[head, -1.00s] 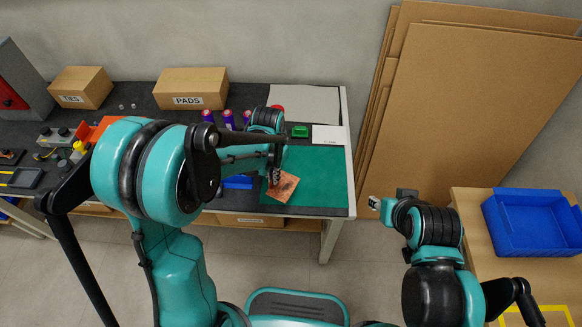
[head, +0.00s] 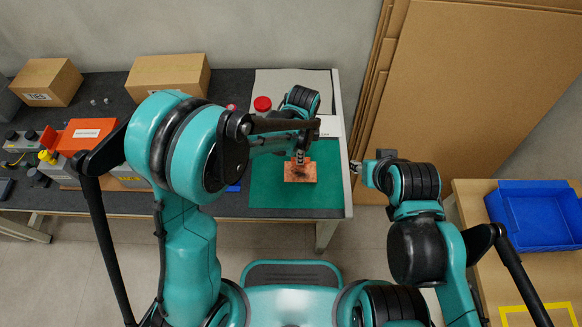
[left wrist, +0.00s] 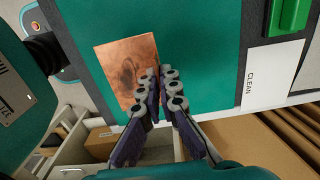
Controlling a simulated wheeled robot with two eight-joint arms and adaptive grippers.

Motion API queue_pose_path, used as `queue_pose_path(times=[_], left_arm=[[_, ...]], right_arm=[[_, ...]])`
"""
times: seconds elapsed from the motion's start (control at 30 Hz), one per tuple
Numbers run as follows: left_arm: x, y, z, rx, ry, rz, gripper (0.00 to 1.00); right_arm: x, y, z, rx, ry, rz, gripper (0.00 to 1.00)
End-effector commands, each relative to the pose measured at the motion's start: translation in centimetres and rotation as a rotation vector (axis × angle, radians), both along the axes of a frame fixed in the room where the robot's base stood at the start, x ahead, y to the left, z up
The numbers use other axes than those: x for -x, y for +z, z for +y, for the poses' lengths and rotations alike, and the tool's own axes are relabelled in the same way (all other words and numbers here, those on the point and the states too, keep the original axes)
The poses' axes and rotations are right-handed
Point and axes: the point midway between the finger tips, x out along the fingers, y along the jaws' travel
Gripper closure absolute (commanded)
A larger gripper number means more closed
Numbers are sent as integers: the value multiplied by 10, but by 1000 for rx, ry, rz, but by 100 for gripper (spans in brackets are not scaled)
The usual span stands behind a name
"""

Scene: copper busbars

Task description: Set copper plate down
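The copper plate (head: 300,173) is a flat square with a dark smudge. In the head view it is over the green mat (head: 262,190); I cannot tell if it touches the mat.
A white CLEAN card (left wrist: 272,72) and a green block (left wrist: 290,15) are beside the mat. A red-capped container (head: 262,104) stands behind it. Cardboard sheets (head: 470,90) lean at the right. A blue bin (head: 535,215) sits on a side table.

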Motion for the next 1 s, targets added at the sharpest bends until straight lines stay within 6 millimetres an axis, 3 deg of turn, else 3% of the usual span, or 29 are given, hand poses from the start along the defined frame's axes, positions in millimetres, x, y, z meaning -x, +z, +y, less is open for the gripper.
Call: queue_pose_path(times=[0.1,0.23,0.37,0.57,0.97,1.0], left_arm=[[-2,-14,20,0,4,0,100],[-3,-18,29,0,2,0,100],[-3,-28,30,0,1,0,100],[-3,-58,30,0,1,0,100],[-3,-62,30,0,1,0,100],[-3,-61,30,0,1,0,88]], right_arm=[[0,-9,0,0,0,0,60],[0,-11,0,0,0,0,60],[0,-16,0,0,0,0,60],[0,-32,0,0,0,0,60],[0,-35,0,0,0,0,60],[0,-34,0,0,0,0,60]])
